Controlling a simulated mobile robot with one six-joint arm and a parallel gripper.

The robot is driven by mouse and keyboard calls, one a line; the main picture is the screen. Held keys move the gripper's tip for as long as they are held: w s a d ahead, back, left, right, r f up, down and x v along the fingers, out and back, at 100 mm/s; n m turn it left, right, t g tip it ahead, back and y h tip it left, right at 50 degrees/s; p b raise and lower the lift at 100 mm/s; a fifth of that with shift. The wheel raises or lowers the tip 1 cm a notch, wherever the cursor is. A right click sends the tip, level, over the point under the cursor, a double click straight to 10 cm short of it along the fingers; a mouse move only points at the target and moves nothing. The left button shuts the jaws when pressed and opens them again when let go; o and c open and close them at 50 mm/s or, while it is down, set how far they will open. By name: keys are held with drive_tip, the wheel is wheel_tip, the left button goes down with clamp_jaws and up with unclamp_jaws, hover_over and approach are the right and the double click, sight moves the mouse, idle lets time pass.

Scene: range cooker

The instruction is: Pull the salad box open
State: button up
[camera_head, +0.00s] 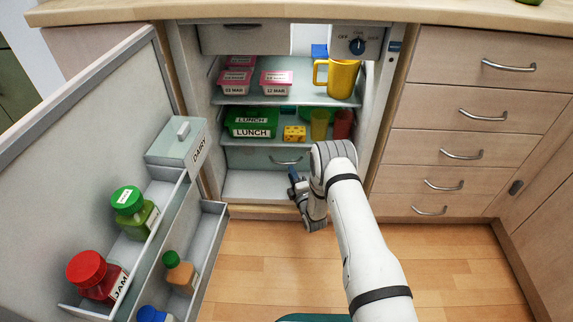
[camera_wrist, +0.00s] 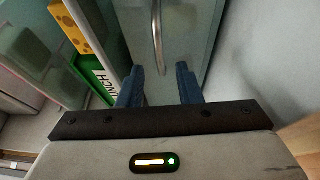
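The salad box (camera_head: 255,157) is a pale grey-green drawer front with a curved metal handle (camera_head: 286,161), low in the open fridge. It looks shut. In the wrist view the box front (camera_wrist: 185,25) lies ahead, and its handle (camera_wrist: 157,38) runs up the picture. My gripper (camera_head: 294,176) is in front of the box, just below and right of the handle in the head view. In the wrist view my gripper (camera_wrist: 160,72) has its two blue fingers apart and nothing held. The handle lines up with the gap between them; I cannot tell whether the fingertips reach around it.
The fridge door (camera_head: 95,130) stands open at the left, its racks holding jars and a dairy box (camera_head: 178,140). Above the salad box, a shelf holds green lunch boxes (camera_head: 252,122), cheese (camera_head: 295,133) and cups. Wooden drawers (camera_head: 470,115) flank the right.

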sight(287, 164)
drive_tip(key=b+x, duration=0.2)
drive_tip(key=x, duration=0.3)
drive_tip(key=shift+w+f, duration=0.15)
drive_tip(key=shift+w, duration=0.05)
drive_tip(key=shift+w+a+r, duration=0.2)
drive_tip(key=shift+w+a, duration=0.05)
drive_tip(key=shift+w, duration=0.25)
clamp_jaws()
